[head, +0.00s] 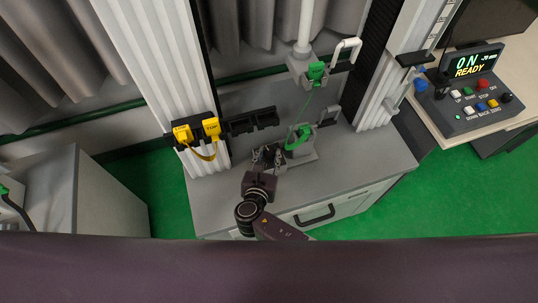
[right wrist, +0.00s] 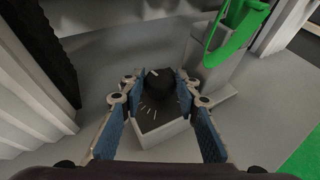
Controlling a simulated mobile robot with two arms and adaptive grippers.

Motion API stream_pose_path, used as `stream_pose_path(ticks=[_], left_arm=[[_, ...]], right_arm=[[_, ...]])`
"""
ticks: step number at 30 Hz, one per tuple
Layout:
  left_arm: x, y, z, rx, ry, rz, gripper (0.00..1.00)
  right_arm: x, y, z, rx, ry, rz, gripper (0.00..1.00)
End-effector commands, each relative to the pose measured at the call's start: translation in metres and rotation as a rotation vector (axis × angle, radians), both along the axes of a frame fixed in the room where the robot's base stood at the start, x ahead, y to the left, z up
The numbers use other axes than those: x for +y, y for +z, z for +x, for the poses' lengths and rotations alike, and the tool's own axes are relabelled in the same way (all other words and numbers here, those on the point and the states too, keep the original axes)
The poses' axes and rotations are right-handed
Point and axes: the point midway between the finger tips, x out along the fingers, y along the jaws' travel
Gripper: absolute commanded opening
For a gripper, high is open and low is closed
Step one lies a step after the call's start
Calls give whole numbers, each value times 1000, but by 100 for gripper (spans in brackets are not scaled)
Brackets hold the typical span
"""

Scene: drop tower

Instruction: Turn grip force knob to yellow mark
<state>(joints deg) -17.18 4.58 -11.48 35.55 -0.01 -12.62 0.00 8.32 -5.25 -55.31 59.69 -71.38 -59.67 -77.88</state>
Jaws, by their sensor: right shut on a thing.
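The grip force knob (right wrist: 162,88) is a dark round knob with a white pointer line on its top. It sits on a small grey block (right wrist: 155,134) whose dark face carries several pale tick marks, some looking yellowish. The pointer aims toward the far left of the knob, away from the ticks I can see. My right gripper (head: 266,157) has its two blue-padded fingers on either side of the knob and is shut on it; the knob is mostly hidden in the head view. My left gripper is not in view.
A green clamp (head: 298,137) on a grey mount stands just right of the knob. Yellow grips (head: 211,128) hang on a rack on the left column. A control box (head: 476,94) reading "ON READY" stands far right. The grey cabinet top (head: 372,155) is clear at right.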

Motion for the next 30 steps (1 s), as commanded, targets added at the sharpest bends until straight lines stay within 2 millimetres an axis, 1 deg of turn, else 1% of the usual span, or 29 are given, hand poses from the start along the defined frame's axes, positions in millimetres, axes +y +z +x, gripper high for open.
stream_pose_path(ticks=[10,11,15,25,28,30], left_arm=[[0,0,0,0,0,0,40],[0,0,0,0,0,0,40],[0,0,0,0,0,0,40],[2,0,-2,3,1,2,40],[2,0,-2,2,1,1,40],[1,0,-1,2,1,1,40]], right_arm=[[-1,2,2,-4,-3,-1,5],[-1,2,2,-4,-2,-1,33],[-1,1,1,-3,-2,0,46],[0,1,-2,-1,0,1,46],[2,4,-10,-2,0,3,46],[4,8,-19,-1,0,3,46]])
